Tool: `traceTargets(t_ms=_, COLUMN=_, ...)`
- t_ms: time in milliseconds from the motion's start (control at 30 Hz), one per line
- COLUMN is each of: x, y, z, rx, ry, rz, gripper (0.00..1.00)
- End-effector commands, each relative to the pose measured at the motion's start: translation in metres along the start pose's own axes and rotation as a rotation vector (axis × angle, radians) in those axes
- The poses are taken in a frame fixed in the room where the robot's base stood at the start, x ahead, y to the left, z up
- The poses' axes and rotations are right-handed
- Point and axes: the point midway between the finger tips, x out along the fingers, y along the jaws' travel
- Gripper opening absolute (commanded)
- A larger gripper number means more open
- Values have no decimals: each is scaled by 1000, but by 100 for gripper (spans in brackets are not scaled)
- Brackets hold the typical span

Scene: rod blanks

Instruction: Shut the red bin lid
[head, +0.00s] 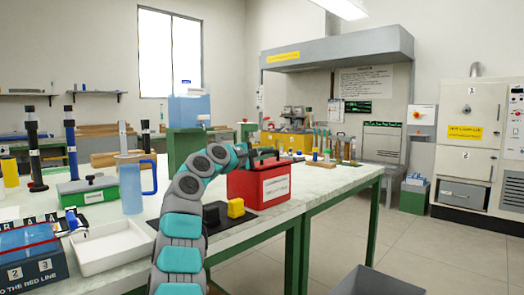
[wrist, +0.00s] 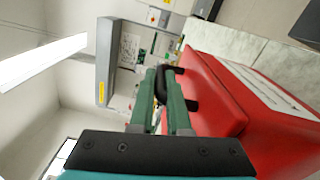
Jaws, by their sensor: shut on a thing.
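The red bin (head: 262,188) stands on the near bench, with a white label on its front. Its red lid (wrist: 205,95) lies over the top in the wrist view; I cannot tell whether it is fully down. The lid carries a black handle (wrist: 191,104). My gripper (wrist: 163,72) has its two green fingers around the handle and is shut on it. In the head view my gripper (head: 263,157) is at the top of the bin, small and partly hidden by my arm.
A white tray (head: 110,247), a blue-handled jug (head: 131,190) and a green box (head: 87,190) stand farther left. A grey open bin (head: 378,282) is on the floor at the front.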

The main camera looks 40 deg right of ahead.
Motion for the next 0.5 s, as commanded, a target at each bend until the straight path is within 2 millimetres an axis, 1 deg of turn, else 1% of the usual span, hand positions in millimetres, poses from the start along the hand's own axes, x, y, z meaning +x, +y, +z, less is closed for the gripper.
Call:
traceTargets(t_ms=33, x=0, y=-4, z=-1, rx=0, ry=0, rz=1, gripper=0)
traceTargets(t_ms=100, x=0, y=-6, z=-2, rx=0, ry=0, rz=1, gripper=0)
traceTargets(t_ms=500, x=0, y=-9, z=-3, rx=-1, ry=-2, rz=-3, gripper=0)
